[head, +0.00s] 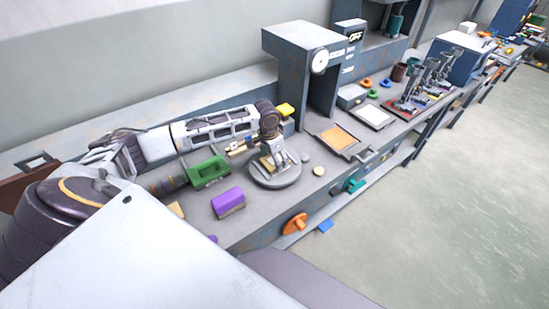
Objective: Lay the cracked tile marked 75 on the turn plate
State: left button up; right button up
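The round grey turn plate (287,181) lies on the bench near the middle of the head view. My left gripper (274,162) points down over it, with its fingers close to the plate's top. A small tan piece (264,163) shows at the fingers, over the plate. I cannot tell whether it is the cracked tile, whether the fingers hold it, or whether it touches the plate. No number 75 is readable. My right gripper is not in view.
A green block (208,171) and a purple block (228,202) stand left of the plate. A grey press-like machine (291,67) stands behind, with an orange-topped tray (337,138) before it. Small discs lie right of the plate.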

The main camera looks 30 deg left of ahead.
aim_at(271, 162)
pick_arm(q)
jog(key=shift+o, duration=0.9)
jog(key=shift+r, duration=0.1)
notch_tip(271, 162, up, 12)
jog(key=s, duration=0.1)
jog(key=shift+s+a, duration=0.3)
jog(key=shift+a, duration=0.05)
